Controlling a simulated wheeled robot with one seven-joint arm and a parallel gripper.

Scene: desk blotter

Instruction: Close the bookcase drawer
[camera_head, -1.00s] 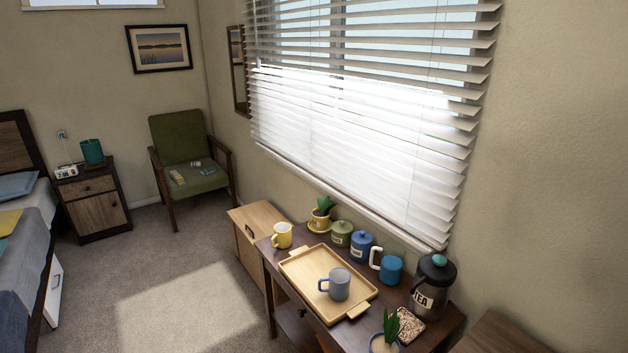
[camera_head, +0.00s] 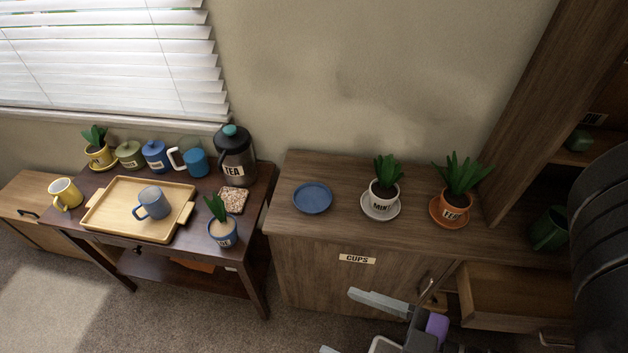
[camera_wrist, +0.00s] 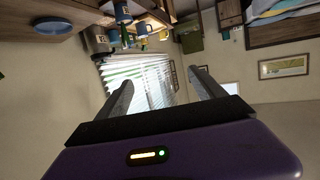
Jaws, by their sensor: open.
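The wooden drawer (camera_head: 520,290) stands pulled out from the cabinet at the lower right of the head view, beside the upright bookcase (camera_head: 540,90). Its inside looks empty where I can see it. Its front and handle (camera_head: 553,341) are cut by the lower frame edge and my dark arm. My gripper (camera_head: 340,322) is low in the head view, left of the drawer and in front of the cupboard door labelled CUPS. Its two fingers are apart with nothing between them; they also show spread in the wrist view (camera_wrist: 160,80). The drawer does not show in the wrist view.
The cabinet top (camera_head: 335,225) holds a blue plate (camera_head: 312,198) and two potted plants on saucers (camera_head: 381,203) (camera_head: 452,208). A dark green mug (camera_head: 549,229) stands at the right. A side table with a tray (camera_head: 120,222) is on the left. Carpet (camera_head: 190,315) is clear in front.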

